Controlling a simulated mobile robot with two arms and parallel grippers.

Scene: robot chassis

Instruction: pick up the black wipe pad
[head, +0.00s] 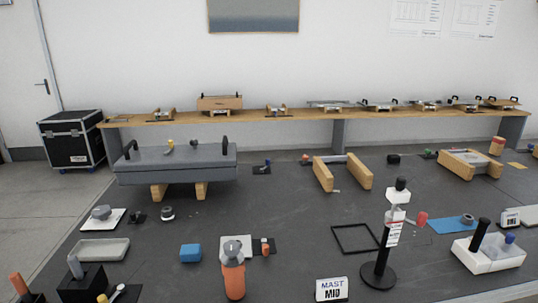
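A small black block (394,159) lies on the dark tabletop toward the back right of centre, and it may be the black wipe pad. It is too small in the head view to be sure. No gripper touches it. Neither of my grippers shows in this view.
A grey box-like chassis (175,163) on wooden blocks stands at the left. Wooden supports (328,174) stand left of the black block.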

